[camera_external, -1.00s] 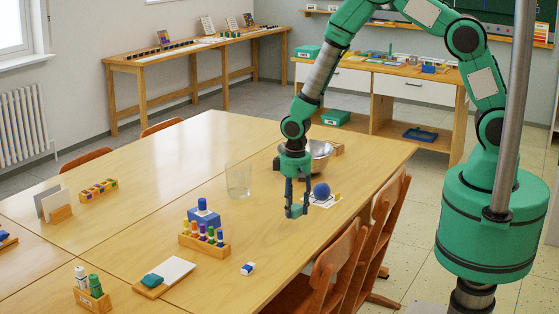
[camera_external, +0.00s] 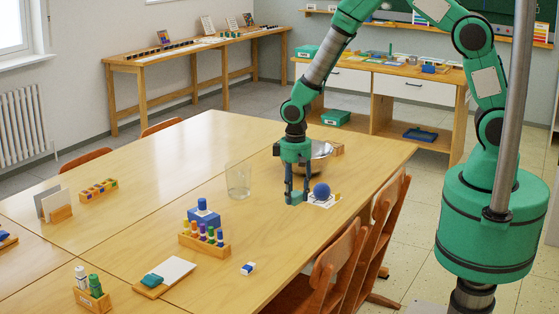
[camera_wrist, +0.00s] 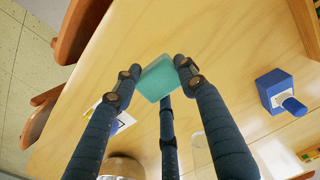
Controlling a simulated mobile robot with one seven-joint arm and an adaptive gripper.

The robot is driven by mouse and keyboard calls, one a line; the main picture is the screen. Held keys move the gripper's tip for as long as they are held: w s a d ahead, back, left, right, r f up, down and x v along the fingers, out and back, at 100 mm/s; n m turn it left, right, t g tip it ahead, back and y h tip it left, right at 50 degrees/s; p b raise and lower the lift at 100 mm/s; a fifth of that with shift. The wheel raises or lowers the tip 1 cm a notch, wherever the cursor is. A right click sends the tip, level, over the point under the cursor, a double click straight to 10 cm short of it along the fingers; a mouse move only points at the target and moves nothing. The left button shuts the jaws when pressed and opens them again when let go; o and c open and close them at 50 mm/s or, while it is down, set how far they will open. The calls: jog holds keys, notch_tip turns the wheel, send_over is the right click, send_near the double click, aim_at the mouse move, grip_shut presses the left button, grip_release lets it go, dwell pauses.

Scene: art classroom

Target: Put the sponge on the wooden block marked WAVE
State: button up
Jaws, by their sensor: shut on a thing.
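My gripper (camera_external: 296,196) is shut on a teal sponge (camera_wrist: 158,78), held between the fingertips. In the outside view the sponge (camera_external: 295,199) is small and low between the fingers, over the right part of the table; the gap beneath it is hard to judge. A small wooden block (camera_external: 337,149) stands behind the metal bowl, partly hidden. No WAVE lettering can be read on any block in these views.
A blue ball (camera_external: 321,191) on a white card is just right of my gripper. A metal bowl (camera_external: 322,158) stands behind it and a clear glass (camera_external: 238,181) to its left.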

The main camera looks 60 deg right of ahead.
aim_at(295, 194)
notch_tip(295, 194, up, 4)
jog(key=shift+f, duration=0.1)
jog(key=shift+d+r, duration=0.15)
jog(key=shift+r, duration=0.2)
jog(key=w+d+m, duration=0.1)
jog(key=w+d, duration=0.1)
jog(key=d, duration=0.3)
jog(key=w+d+m, duration=0.2)
jog(key=d, duration=0.3)
jog(key=w+d+m+p, duration=0.1)
jog(key=w+d+m, duration=0.1)
jog(key=d, duration=0.4)
jog(key=shift+w+r, duration=0.1)
jog(key=shift+w, duration=0.4)
jog(key=w+d+m+p, duration=0.1)
jog(key=d+m, duration=0.3)
jog(key=d, duration=1)
jog(key=shift+w+d, duration=0.3)
jog(key=shift+w, duration=0.3)
jog(key=s+d+m+p, duration=0.1)
jog(key=s+d+m, duration=0.25)
jog(key=d, duration=1.05)
jog(key=s+d+m+p, duration=0.15)
jog(key=d+m, duration=0.25)
jog(key=d, duration=1)
jog(key=shift+a+f+b, duration=0.1)
jog(key=shift+f+b, duration=0.35)
jog(key=shift+f, duration=2.25)
